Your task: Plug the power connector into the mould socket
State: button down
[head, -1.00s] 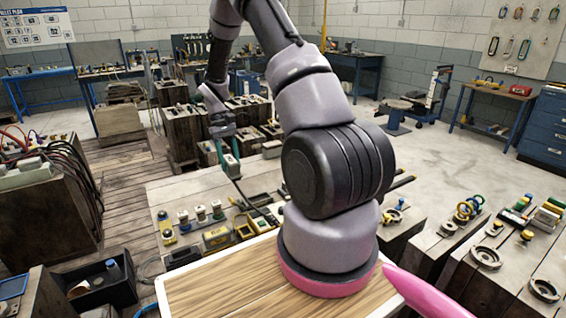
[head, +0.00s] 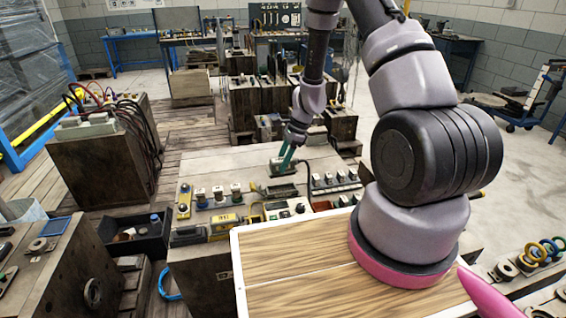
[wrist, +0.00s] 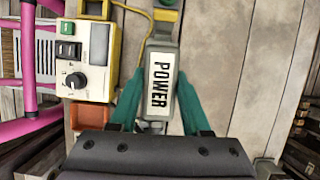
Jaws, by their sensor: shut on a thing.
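My gripper (wrist: 160,78) has teal fingers and a black palm. In the wrist view it is shut on the power connector (wrist: 160,92), a grey block with a white "POWER" label. In the head view my gripper (head: 288,156) points down over the back middle of the wooden bench, with the grey connector (head: 281,166) at its tips. A dark cable loops to the right of it. I cannot tell whether the connector touches the bench. No mould socket can be made out for certain in either view.
A yellow-framed control box (wrist: 88,60) with a knob lies left of the connector in the wrist view. The bench (head: 225,165) carries several small fittings along its front. A black bin (head: 135,245) stands at the left, near a cable-draped block (head: 95,160).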

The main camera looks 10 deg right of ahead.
aim_at(282, 175)
jog(key=shift+f, duration=0.3)
jog(key=shift+a+f, duration=0.1)
jog(key=shift+f, duration=2.45)
jog(key=shift+f, duration=0.85)
grip_release()
jog(key=shift+r, duration=0.15)
jog(key=shift+r, duration=3.6)
